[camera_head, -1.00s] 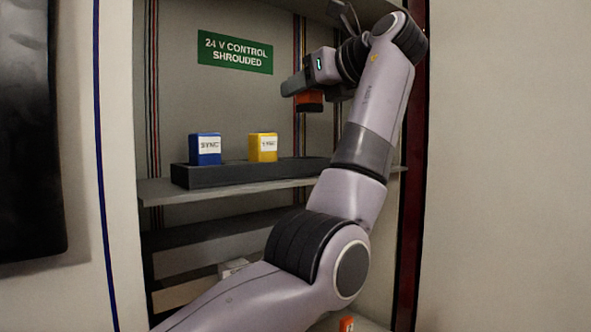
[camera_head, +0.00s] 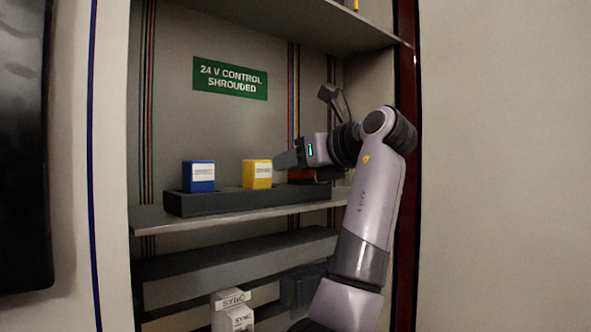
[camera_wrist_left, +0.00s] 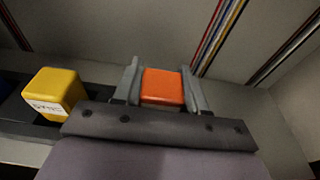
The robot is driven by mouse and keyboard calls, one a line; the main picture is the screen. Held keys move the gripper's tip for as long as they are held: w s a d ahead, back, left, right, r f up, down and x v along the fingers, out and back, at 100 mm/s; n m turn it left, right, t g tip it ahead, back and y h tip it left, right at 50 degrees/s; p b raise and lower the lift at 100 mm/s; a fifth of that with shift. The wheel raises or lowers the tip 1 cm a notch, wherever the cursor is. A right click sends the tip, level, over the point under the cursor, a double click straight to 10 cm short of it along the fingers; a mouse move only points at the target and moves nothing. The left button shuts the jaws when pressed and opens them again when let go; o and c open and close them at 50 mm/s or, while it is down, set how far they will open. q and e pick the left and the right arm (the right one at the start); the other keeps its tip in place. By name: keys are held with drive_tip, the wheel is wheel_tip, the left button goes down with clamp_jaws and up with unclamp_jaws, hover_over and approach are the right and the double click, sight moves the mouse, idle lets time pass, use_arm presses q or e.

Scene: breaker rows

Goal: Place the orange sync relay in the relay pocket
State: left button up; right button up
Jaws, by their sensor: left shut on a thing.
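The orange sync relay (camera_wrist_left: 163,87) is between the two fingers of my left gripper in the left wrist view. My left gripper (camera_head: 290,160) is shut on it. In the head view the orange relay (camera_head: 301,174) shows below the fingers, at the right part of the dark relay base (camera_head: 240,200). Whether it touches the base cannot be told. The pocket under it is hidden by the gripper and relay. A yellow relay (camera_head: 257,174) and a blue relay (camera_head: 198,176) stand upright in the base to the left. My right gripper is not in view.
The base rests on a grey shelf (camera_head: 150,219). A green sign (camera_head: 230,78) is on the back panel. Coloured wires (camera_head: 293,90) run down behind. Another shelf (camera_head: 290,20) is above. A dark red post (camera_head: 408,180) stands at right.

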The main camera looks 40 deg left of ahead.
use_arm(q)
drive_tip(key=shift+f, duration=0.7)
drive_tip(key=shift+f, duration=0.1)
drive_tip(key=o, duration=1.1)
drive_tip(key=shift+d, duration=0.1)
drive_tip(key=v, duration=0.6)
drive_tip(key=b+v, duration=0.1)
drive_tip(key=v, duration=0.4)
drive_tip(key=shift+d+r, duration=0.3)
drive_tip(key=shift+d, duration=0.05)
